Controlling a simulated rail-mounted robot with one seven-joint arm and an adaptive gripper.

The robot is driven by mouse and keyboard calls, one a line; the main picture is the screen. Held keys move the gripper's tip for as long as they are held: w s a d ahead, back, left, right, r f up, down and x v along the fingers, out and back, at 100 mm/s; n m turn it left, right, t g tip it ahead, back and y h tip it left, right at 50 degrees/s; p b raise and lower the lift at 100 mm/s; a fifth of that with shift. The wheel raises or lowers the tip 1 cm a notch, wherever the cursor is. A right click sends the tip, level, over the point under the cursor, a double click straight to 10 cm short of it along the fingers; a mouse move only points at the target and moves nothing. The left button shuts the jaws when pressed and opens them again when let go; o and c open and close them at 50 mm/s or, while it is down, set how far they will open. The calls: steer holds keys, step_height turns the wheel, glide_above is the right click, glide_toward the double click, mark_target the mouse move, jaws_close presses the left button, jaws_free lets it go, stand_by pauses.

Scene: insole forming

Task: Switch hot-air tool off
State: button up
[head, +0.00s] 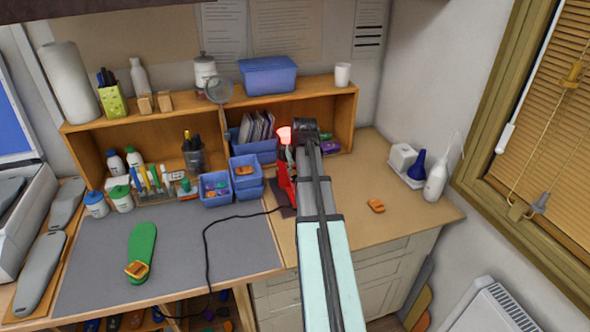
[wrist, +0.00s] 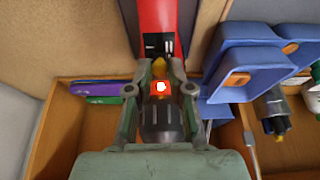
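The red hot-air tool (head: 284,185) stands on the bench beside the grey mat, mostly behind my arm in the head view. A red-glowing nozzle (head: 284,134) shows above it. In the wrist view its red body (wrist: 166,20) with a black switch area (wrist: 158,47) is at top centre. A yellow part lies just below it, and an orange-white glow (wrist: 161,88) shows lower down. My gripper (wrist: 158,68) has its two fingers apart on either side of the yellow part and the glow. I cannot tell whether they touch the tool. My gripper hides part of it in the head view.
Blue bins (head: 216,188) stand close left of the tool, and a wooden shelf (head: 340,115) is behind. A black cable (head: 207,250) runs over the grey mat (head: 85,270). A green insole (head: 142,245) lies on the mat. The bench at right is mostly clear.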

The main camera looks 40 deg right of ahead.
steer(key=shift+w+d+r, duration=0.2)
steer(key=shift+w, duration=0.25)
steer(key=shift+w+d+r, duration=0.15)
steer(key=shift+w+r, duration=0.05)
steer(key=shift+w, duration=0.2)
jaws_close()
steer(key=o, duration=0.7)
jaws_free()
steer(key=shift+o, duration=0.2)
steer(key=shift+s+r, duration=0.1)
steer(key=shift+r, duration=0.05)
steer(key=v, duration=1.1)
steer(key=shift+r, duration=0.4)
steer(key=shift+s, duration=0.15)
